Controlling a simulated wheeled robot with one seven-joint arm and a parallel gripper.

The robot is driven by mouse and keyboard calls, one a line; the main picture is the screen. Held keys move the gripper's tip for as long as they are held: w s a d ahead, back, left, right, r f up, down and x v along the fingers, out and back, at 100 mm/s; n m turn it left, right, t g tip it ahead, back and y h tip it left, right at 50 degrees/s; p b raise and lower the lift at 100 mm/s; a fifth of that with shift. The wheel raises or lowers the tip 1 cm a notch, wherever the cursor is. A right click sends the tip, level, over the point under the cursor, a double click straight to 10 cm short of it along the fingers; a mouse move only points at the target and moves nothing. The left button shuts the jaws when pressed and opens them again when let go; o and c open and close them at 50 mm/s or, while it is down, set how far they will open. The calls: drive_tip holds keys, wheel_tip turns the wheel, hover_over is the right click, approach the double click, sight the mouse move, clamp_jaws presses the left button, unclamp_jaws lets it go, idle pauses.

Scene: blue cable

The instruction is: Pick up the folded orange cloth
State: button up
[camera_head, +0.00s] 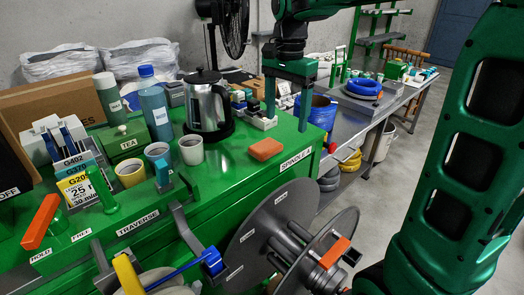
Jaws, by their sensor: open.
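The folded orange cloth (266,149) lies flat on the green machine top (230,178), near its right front corner and just behind the SPINDLE label. My gripper (286,119) points down above the right side of the machine top, with its two fingers spread apart and nothing visible between them. In the picture it is above and slightly right of the cloth, apart from it. The cloth is fully in view.
Small boxes (262,119) stand behind the cloth. A grey reel (270,235) is in front, below the machine's edge. A blue cable coil (364,87) lies on the bench at right.

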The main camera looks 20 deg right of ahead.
sight(266, 145)
drive_tip(key=w+a, duration=0.3)
drive_tip(key=a, duration=0.1)
drive_tip(key=shift+m, duration=0.5)
drive_tip(key=f, duration=1)
drive_tip(key=shift+w, duration=0.25)
drive_tip(key=c, duration=1.1)
